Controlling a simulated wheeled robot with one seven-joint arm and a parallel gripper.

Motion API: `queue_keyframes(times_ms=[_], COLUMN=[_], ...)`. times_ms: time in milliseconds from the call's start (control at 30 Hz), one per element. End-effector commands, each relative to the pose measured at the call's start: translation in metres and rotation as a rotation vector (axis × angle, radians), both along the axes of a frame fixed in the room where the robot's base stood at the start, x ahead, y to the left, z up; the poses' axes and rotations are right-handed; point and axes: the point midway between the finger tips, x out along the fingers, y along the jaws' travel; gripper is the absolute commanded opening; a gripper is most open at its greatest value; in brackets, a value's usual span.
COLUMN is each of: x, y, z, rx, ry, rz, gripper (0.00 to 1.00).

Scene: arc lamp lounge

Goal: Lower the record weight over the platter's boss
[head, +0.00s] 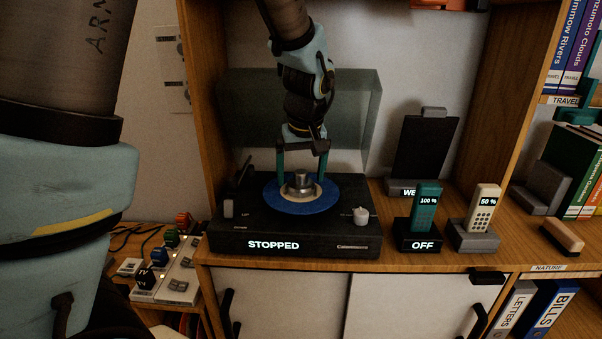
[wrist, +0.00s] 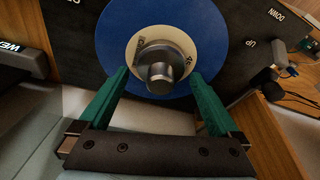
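The silver record weight (head: 300,183) stands upright at the middle of the blue record's pale label, on the turntable (head: 300,226). In the wrist view the weight (wrist: 162,68) shows a narrower knob over a wider base. The platter's boss is hidden beneath it. My gripper (head: 302,174) is above the record, with its two green fingers spread on either side of the weight. In the wrist view my gripper (wrist: 163,78) is open, with gaps between the fingers and the weight. The turntable's front display reads STOPPED.
The raised clear lid (head: 350,110) stands behind the turntable. A teal handset (head: 425,205) and a beige handset (head: 482,205) stand in docks at right. A white knob (head: 361,216) and a lever (head: 244,172) flank the record. Shelf uprights close in both sides.

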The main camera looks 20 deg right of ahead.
Motion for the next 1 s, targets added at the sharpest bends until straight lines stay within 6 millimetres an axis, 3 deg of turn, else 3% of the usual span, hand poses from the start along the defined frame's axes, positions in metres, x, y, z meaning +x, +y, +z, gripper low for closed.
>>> queue_keyframes(times_ms=[333,800,1000], x=[-0.002,-0.024,-0.028], y=[0.000,0.003,0.005], z=[0.007,0.086,0.102], rx=[-0.002,-0.004,-0.001], ry=[-0.001,-0.002,-0.001], rz=[-0.001,-0.002,0.000], gripper=[1.00,1.00,1.00])
